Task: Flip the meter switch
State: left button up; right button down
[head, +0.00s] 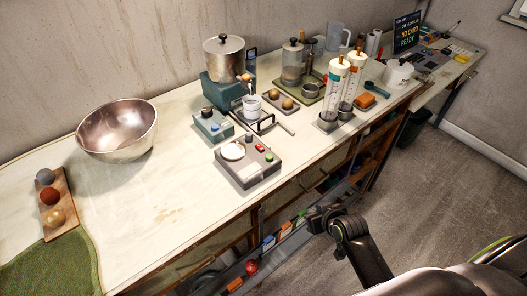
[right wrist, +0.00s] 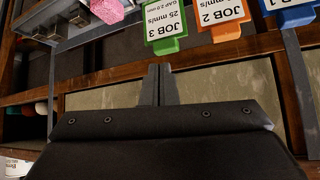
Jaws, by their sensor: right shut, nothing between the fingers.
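A grey box (head: 249,174) that looks like the meter sits near the front edge of the workbench. Its top carries a round white disc or dial (head: 233,151), a small red part (head: 260,147) and a green button (head: 269,157). I cannot tell which part is the switch or how it is set. My right gripper (head: 312,217) is shut and empty, in front of the bench and lower right of the box, apart from it. In the right wrist view its closed fingers (right wrist: 158,85) point at the bench's underside. The meter is not in that view. My left gripper is not in view.
Behind the box are a blue-grey box (head: 212,125), a white cup (head: 252,105) and a metal pot (head: 224,57). Tall cylinders (head: 335,90) stand to the right, a steel bowl (head: 118,130) to the left. Job tags (right wrist: 218,15) hang near my right gripper. The bench's front middle is clear.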

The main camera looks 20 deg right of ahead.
jog(key=w+a+r+n+t+y, duration=0.1)
jog(key=a+r, duration=0.1)
jog(key=r, duration=0.6)
jog(key=w+a+r+n+t+y+b, duration=0.1)
jog(key=w+a+r+t+y, duration=0.1)
jog(key=r, duration=0.7)
jog(key=w+a+r+n+t+y, duration=0.1)
jog(key=w+a+r+t, duration=0.1)
jog(key=r, duration=0.6)
jog(key=shift+a+r+n+y, duration=0.2)
jog(key=shift+a+n+y, duration=0.1)
jog(key=shift+a, duration=0.6)
jog(key=shift+w, duration=0.1)
jog(key=p, duration=0.1)
send_over(264, 153)
notch_tip(264, 153, down, 2)
jog(key=shift+f, duration=0.15)
notch_tip(264, 153, down, 3)
jog(key=shift+w+f, duration=0.1)
jog(key=shift+f, duration=0.5)
